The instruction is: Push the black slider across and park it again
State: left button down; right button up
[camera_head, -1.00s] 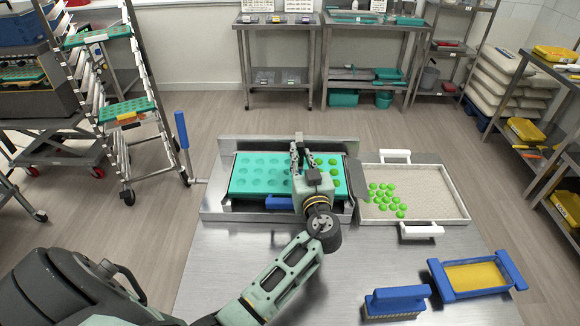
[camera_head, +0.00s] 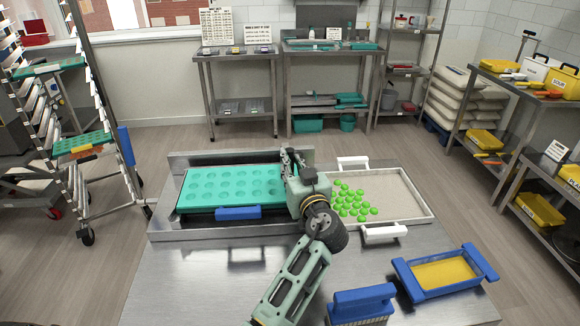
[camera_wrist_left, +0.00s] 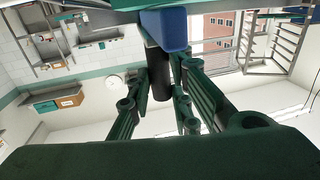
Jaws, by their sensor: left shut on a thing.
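My left gripper (camera_head: 293,156) is at the right end of the teal mould (camera_head: 230,189), by the edge of the white-rimmed tray (camera_head: 408,190). In the left wrist view its fingers (camera_wrist_left: 160,98) are shut around a dark upright post (camera_wrist_left: 160,72), which looks like the black slider's grip. A blue block (camera_wrist_left: 164,28) shows beside the post. In the head view my gripper hides most of the slider. The mould's visible hollows look empty. Several green gummies (camera_head: 352,204) lie at the left side of the tray. My right gripper is not in view.
A blue-handled brush (camera_head: 361,303) and a blue tray with yellow inside (camera_head: 446,273) stand at the front right. The table's front left is clear.

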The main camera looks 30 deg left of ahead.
pick_arm(q)
jog(key=c, duration=1.9)
grip_release()
jog(key=o, duration=0.3)
jog(key=shift+r, duration=0.2)
notch_tip(320, 180, up, 10)
jog(key=shift+f, duration=0.2)
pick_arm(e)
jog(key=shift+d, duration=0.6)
